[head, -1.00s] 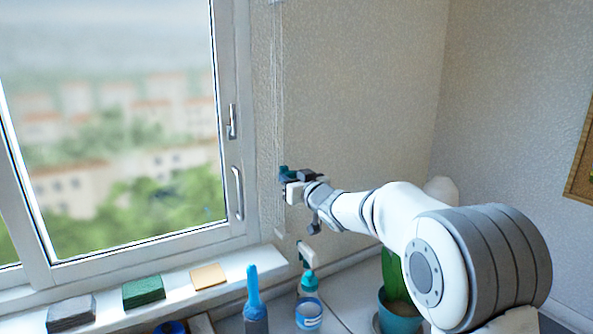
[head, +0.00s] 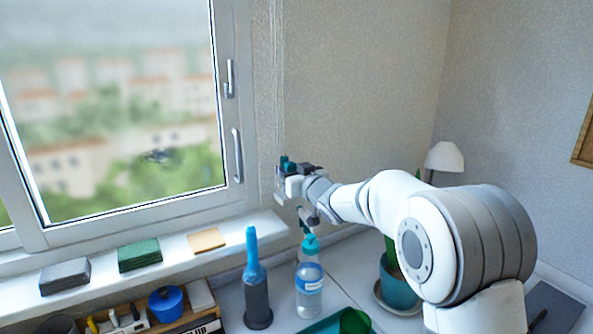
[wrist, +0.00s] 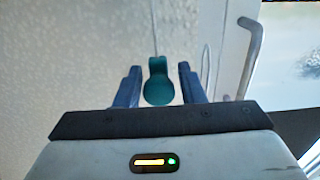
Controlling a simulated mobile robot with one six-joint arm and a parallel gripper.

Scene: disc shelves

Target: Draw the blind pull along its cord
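The blind pull is a small teal piece (wrist: 159,88) with a rounded end, centred between the two blue fingers of my gripper (wrist: 161,88) in the wrist view. Narrow gaps seem to show on both sides, so I cannot tell whether the fingers press on it. A thin pale cord (wrist: 153,35) runs from it along the wall. In the head view, my gripper (head: 283,182) is against the wall right of the window, with teal (head: 284,162) showing at its tip. The fingers are too small there to read.
The window handle (head: 238,155) is just left of my gripper. Below stand a blue-topped bottle (head: 309,285) and a blue brush-like tool (head: 252,262). The sill (head: 180,252) holds several flat blocks. A plant pot (head: 397,290) and white lamp (head: 444,157) are at right.

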